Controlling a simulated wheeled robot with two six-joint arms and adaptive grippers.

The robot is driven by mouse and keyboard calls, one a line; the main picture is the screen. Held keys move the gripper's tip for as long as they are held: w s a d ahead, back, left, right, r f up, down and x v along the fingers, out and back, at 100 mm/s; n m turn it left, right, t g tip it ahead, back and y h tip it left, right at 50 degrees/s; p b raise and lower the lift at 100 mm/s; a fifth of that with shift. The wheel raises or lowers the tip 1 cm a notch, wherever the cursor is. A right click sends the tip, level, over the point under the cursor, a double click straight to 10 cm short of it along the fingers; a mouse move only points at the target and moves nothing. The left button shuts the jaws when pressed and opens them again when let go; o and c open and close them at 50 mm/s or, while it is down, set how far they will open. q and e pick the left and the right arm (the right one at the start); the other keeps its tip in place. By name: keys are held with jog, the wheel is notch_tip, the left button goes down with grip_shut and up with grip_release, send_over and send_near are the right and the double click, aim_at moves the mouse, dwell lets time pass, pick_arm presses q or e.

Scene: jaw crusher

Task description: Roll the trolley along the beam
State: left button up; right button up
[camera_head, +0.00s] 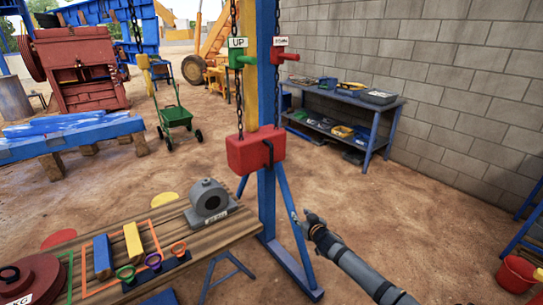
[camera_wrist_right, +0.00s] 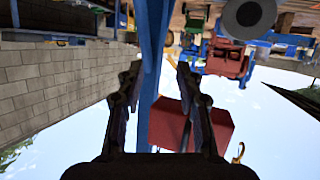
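No overhead beam or trolley can be made out for certain. A red hoist block (camera_head: 256,150) with a dark hook hangs on a chain by the blue post (camera_head: 267,70). A red box-shaped body (camera_wrist_right: 185,125) also shows in the right wrist view, behind the fingers; I cannot tell whether it is the same block. My right gripper (camera_head: 299,218) is below and right of the red block, by the post's blue brace. In the right wrist view its fingers (camera_wrist_right: 160,68) are apart, with the blue post showing between them and nothing held. My left gripper is out of view.
A green UP handle (camera_head: 238,58) and a red DOWN handle (camera_head: 281,54) sit on the post. A wooden workbench (camera_head: 165,235) with a grey bearing housing (camera_head: 209,201) stands lower left. A blue shelf table (camera_head: 345,100) stands by the wall.

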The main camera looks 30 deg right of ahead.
notch_tip(320, 180, up, 10)
jog(key=w+a+t, duration=0.2)
jog(key=w, duration=0.1)
jog(key=t+y, duration=0.2)
send_near(272, 156)
jog(key=shift+n, duration=0.3)
jog(key=w, duration=0.2)
jog(key=w+p, duration=0.1)
jog(key=w, duration=0.1)
jog(key=w+p, duration=0.1)
jog(key=w, duration=0.1)
jog(key=shift+d+r, duration=0.1)
jog(key=shift+d, duration=0.2)
jog(key=shift+w+d+f+b, duration=0.15)
jog(key=shift+w+d+b, duration=0.05)
jog(key=shift+w, duration=1)
jog(key=shift+w+d+f+b, duration=0.1)
jog(key=shift+w+d+b, duration=0.1)
jog(key=shift+w, duration=1)
grip_shut()
